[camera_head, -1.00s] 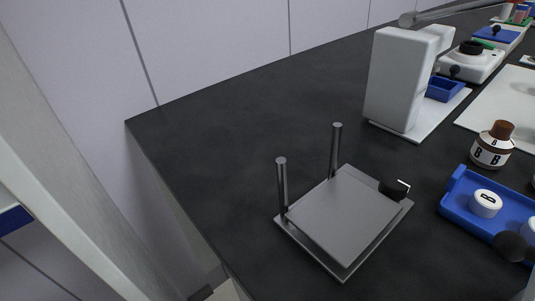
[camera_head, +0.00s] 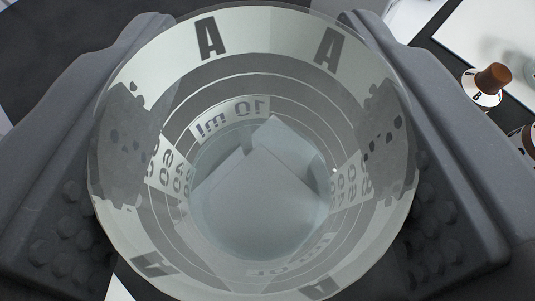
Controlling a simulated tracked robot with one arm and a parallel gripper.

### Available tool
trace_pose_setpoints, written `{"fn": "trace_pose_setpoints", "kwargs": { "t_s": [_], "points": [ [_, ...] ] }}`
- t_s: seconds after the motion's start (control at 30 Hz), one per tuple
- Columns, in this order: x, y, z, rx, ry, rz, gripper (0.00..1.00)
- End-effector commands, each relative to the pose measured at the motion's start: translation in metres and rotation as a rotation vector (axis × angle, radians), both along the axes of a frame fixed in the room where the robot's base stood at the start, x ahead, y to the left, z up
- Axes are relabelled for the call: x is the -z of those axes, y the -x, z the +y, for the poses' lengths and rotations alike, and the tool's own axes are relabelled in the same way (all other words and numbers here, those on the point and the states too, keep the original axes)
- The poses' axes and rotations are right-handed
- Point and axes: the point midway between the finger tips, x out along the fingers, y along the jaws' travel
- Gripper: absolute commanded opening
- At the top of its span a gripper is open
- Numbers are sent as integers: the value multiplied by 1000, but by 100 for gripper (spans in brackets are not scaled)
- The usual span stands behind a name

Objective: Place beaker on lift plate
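A clear glass beaker (camera_head: 215,75) fills the middle of the view, seen from above into its open mouth. It carries dark "A" marks near the rim, ring lines and a "10 ml" label. My gripper (camera_head: 255,150) has one dark grey finger on each side of the beaker, and the beaker is gripped between them. Through the glass bottom I see pale grey, square-cornered flat surfaces, which look like the lift plate (camera_head: 258,200). The glass distorts them, so I cannot tell the gap between beaker and plate. The lift's posts cannot be made out.
A bottle with a brown cap (camera_head: 493,77) stands at the right, on or beside a white board (camera_head: 500,45). Another dark and white object is cut off at the right edge. Dark bench top shows at the upper right. The fingers and beaker hide most of the surroundings.

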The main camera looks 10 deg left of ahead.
Motion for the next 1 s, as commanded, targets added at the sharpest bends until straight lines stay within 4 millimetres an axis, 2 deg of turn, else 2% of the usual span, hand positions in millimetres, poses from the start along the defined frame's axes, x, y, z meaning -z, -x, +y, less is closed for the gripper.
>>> {"fn": "trace_pose_setpoints", "kwargs": {
  "t_s": [0.23, 0.47, 0.6, 0.7, 1.0],
  "points": [
    [44, 2, 8, -12, 1, 5, 19],
    [64, 2, 10, -13, 1, 5, 19],
    [83, 2, 10, -13, 0, 3, 19],
    [89, 2, 10, -13, 0, 2, 19],
    [91, 2, 10, -14, 0, 1, 19]
  ]
}}
